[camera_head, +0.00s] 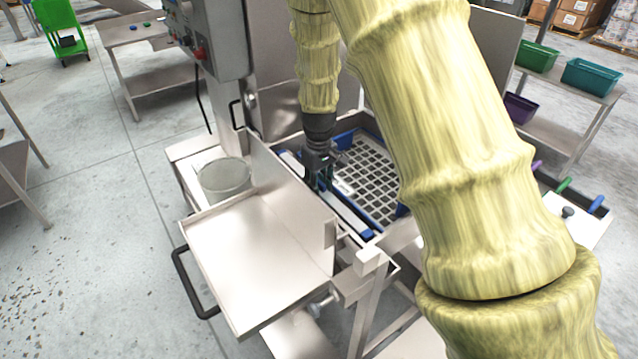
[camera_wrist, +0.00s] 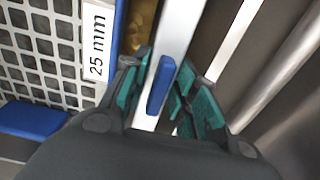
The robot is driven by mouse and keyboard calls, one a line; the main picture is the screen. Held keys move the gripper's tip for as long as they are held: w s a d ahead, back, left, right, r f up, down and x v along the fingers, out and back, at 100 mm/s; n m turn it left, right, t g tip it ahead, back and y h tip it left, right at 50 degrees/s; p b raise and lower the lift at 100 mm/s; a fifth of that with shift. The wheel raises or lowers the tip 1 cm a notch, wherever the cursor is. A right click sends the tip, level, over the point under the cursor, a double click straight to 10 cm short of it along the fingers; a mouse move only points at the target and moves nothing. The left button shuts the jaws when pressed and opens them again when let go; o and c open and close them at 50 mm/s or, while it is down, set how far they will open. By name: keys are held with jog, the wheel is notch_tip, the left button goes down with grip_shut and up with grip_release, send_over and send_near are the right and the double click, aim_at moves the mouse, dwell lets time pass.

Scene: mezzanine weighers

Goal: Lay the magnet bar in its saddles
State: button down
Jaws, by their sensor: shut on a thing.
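My gripper (camera_head: 321,184) points down inside the open steel housing, along the left side of a grid screen. In the wrist view its teal-padded fingers (camera_wrist: 178,95) are shut on the magnet bar (camera_wrist: 183,35), a long pale bar with a blue grip piece (camera_wrist: 161,84) between the pads. The bar runs lengthwise beside the screen's blue edge. In the head view a pale bar (camera_head: 348,212) shows beyond the gripper, near a blue block (camera_head: 367,234). I cannot tell the saddles apart, nor whether the bar touches them; my gripper and arm hide part of the area.
The grid screen (camera_head: 372,180) has blue corners and a "25 mm" label (camera_wrist: 97,40). Steel walls surround the housing; an open steel tray door (camera_head: 255,255) with a black handle (camera_head: 190,285) lies in front. A round container (camera_head: 224,174) stands left. A control box (camera_head: 208,35) rises behind.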

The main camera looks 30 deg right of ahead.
aim_at(320, 180)
jog(key=shift+f, duration=0.1)
dwell(0.3)
jog(key=c, duration=1.1)
grip_release()
jog(key=shift+o, duration=0.2)
jog(key=shift+d+f, duration=0.1)
jog(key=shift+s+a+f, duration=0.15)
jog(key=shift+a, duration=0.1)
jog(key=shift+d+r, duration=0.1)
jog(key=shift+r, duration=0.45)
notch_tip(320, 180, up, 11)
jog(key=shift+d+r, duration=0.15)
jog(key=shift+r, duration=0.05)
